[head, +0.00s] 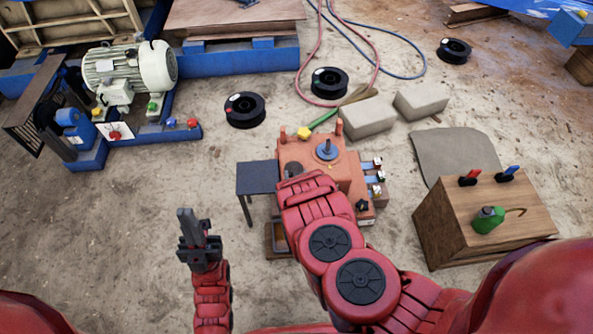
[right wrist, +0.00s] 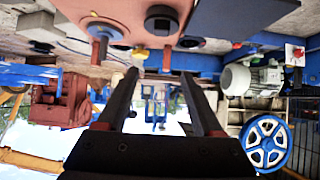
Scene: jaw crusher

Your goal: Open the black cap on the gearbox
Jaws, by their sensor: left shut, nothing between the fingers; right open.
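The orange gearbox (head: 327,150) stands at the centre of the head view. A black cap (right wrist: 162,20) sits on its top surface in the right wrist view; a dark round part at the same place (head: 293,170) shows beside my right arm in the head view. Contact with the cap cannot be told. In the head view the right gripper is hidden behind its forearm. My left gripper (head: 188,228) is shut and empty, apart from the gearbox, to its left.
A blue disc (head: 328,149) and yellow knob (head: 303,133) are on the gearbox top. A dark side table (head: 258,178) adjoins its left. A motor (head: 130,68) stands back left. Floor around my left gripper is clear.

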